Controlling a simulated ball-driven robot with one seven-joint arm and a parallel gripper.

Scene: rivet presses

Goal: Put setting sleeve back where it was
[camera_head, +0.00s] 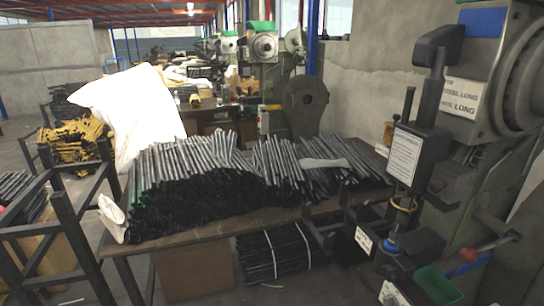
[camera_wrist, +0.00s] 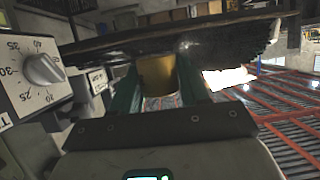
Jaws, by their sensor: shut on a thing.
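In the wrist view, a brass-yellow sleeve (camera_wrist: 157,74) sits between the two green fingers of my gripper (camera_wrist: 156,88). It looks like the setting sleeve. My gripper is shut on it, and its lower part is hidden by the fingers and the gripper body. The wrist picture appears upside down, with the red roof beams at the lower right. The head view does not show my gripper or the held sleeve.
A table (camera_head: 205,232) piled with dark metal rods (camera_head: 215,190) fills the middle of the head view. A green tray (camera_head: 438,284) is at the lower right. A dial box (camera_wrist: 35,75) is close at left in the wrist view. Racks stand at the far left.

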